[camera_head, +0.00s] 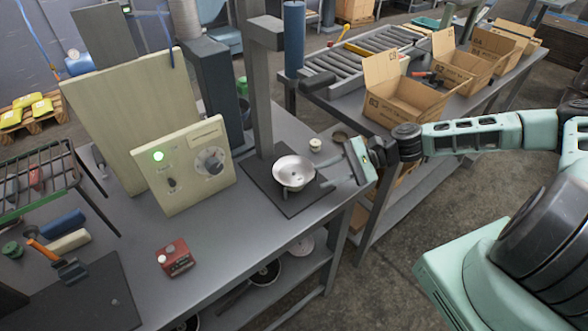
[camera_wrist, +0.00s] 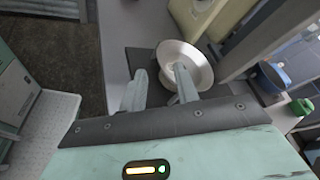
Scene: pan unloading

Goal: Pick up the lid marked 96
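A shiny silver round dish-shaped piece (camera_head: 293,172) sits on a dark square plate (camera_head: 268,190) at the foot of a grey column; I cannot tell whether it is the lid, and I can read no 96 on it. It also shows in the wrist view (camera_wrist: 198,52). My gripper (camera_head: 327,175) is just right of it in the head view, fingers pointing at it. In the wrist view my gripper (camera_wrist: 158,82) is open, with dark plate showing between the fingers. The right finger covers part of the dish's rim; I cannot tell whether they touch.
A control panel with a green light (camera_head: 192,165) stands left of the column (camera_head: 262,90). A small white round item (camera_head: 315,145) lies behind the dish. A red box (camera_head: 174,258) is near the front edge. Pans (camera_head: 265,274) lie on the lower shelf. Cartons (camera_head: 400,100) stand behind.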

